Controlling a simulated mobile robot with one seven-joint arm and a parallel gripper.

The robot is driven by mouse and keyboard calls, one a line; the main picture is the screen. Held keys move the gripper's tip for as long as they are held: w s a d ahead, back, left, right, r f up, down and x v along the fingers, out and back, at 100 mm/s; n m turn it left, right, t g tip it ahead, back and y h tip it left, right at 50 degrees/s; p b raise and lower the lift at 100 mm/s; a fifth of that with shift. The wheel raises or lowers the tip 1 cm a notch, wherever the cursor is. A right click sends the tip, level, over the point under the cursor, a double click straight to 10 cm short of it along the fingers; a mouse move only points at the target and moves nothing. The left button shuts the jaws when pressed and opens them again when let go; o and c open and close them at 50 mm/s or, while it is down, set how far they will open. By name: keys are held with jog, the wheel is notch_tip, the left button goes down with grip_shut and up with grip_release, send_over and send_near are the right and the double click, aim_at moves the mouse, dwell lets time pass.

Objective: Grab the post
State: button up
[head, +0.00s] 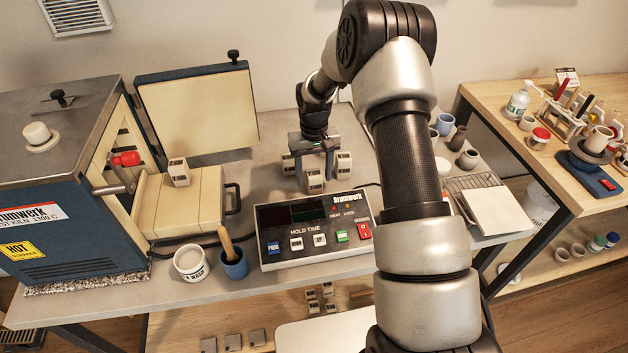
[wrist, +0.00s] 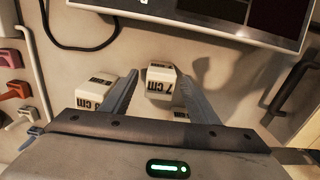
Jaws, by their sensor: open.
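Several cream kiln posts with dark printed labels stand grouped on the grey bench. In the head view one post (head: 313,181) is at the front of the group, another (head: 343,163) to its right and one (head: 289,164) to its left. My gripper (head: 314,152) is low over this group, pointing down. In the wrist view my open gripper (wrist: 158,78) has a post marked "7 cm" (wrist: 161,86) between its fingers, nearer the right finger. Another post (wrist: 94,93) is outside the left finger. Contact cannot be told. My gripper's body partly hides posts behind it.
A controller box (head: 316,228) stands in front of the group. A single post (head: 178,172) sits on the cream slab beside the blue kiln (head: 60,235). A white mug (head: 191,264) and a blue cup (head: 233,265) stand at the front.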

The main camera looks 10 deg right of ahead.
jog(key=shift+f, duration=0.35)
jog(key=c, duration=1.2)
jog(key=shift+r, duration=0.1)
jog(key=shift+c, duration=0.2)
